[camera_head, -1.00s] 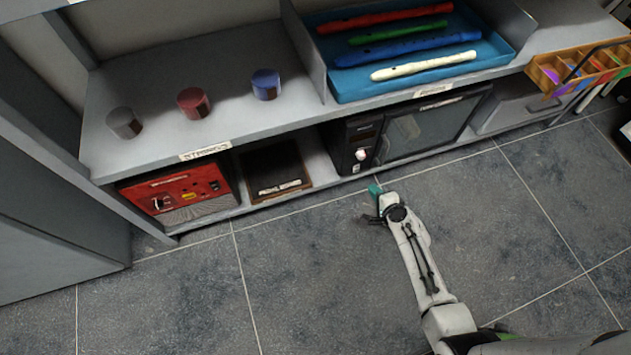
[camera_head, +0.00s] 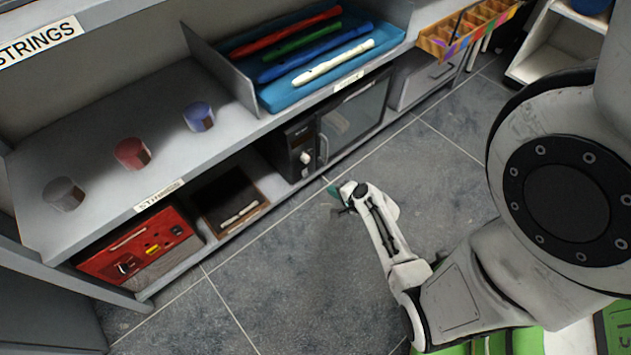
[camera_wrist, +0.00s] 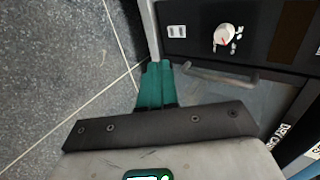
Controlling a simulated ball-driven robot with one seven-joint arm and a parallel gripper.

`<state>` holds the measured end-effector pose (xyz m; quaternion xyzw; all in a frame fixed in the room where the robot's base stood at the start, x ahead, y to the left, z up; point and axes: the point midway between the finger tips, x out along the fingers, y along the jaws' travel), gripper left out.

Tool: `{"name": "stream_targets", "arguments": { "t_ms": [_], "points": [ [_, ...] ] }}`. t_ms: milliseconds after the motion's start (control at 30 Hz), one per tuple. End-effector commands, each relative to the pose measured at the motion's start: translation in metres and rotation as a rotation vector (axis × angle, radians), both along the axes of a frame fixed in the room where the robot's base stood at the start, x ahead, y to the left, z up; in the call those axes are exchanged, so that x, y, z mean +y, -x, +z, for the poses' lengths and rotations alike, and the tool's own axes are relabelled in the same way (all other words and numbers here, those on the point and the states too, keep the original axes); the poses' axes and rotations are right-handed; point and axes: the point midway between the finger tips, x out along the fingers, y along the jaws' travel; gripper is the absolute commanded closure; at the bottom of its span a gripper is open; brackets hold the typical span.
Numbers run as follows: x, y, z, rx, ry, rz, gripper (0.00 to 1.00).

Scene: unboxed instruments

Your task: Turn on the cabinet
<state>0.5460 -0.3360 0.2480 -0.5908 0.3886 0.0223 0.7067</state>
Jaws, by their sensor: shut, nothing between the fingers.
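The cabinet (camera_head: 350,118) is a dark box with a glass door on the lower shelf, right of centre in the head view. Its black panel, left of the door, carries a pale round knob (camera_head: 305,158). In the wrist view the knob (camera_wrist: 226,36) has a red mark, with a small white switch plate (camera_wrist: 177,31) to its left and the door handle (camera_wrist: 218,76) below. My gripper (camera_head: 334,193) is in front of the cabinet's lower edge. Its teal fingers (camera_wrist: 156,68) are together and empty, apart from the knob and close to the panel's lower edge.
A red device (camera_head: 140,248) and a dark tray (camera_head: 232,200) sit left of the cabinet on the lower shelf. A blue tray (camera_head: 285,95) with recorders is above. A wooden sectioned rack (camera_head: 470,30) is at upper right. The tiled floor (camera_head: 290,290) in front is clear.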

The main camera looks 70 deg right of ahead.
Motion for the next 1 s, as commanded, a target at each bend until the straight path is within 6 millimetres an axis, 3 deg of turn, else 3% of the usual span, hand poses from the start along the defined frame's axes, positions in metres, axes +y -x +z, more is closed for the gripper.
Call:
{"name": "stream_targets", "arguments": {
  "t_ms": [567,800,1000],
  "points": [
    [-0.043,-0.069,-0.061,-0.002,0.001,-0.001,1.00],
    [-0.059,-0.095,-0.061,0.000,0.001,0.001,1.00],
    [-0.062,-0.102,-0.061,0.000,0.001,0.001,1.00]
  ]
}}
